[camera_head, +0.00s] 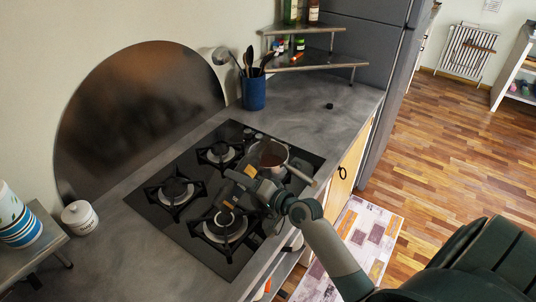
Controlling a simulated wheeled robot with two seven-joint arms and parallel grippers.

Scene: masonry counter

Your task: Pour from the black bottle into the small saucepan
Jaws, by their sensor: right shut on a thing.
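The small saucepan (272,154) stands on the right rear part of the black gas hob (148,208). Its inside looks dark reddish-brown, and its light handle points to the lower right. My right gripper (243,178) is over the hob, just left of and in front of the saucepan. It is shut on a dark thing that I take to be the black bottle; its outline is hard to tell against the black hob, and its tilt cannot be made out. My left gripper is not in view.
A blue utensil holder (254,93) stands behind the hob. A small black object (329,106) lies on the grey counter (300,99). A corner shelf (310,61) holds bottles and small jars. A white lidded jar (79,217) and striped cup (18,228) are at left.

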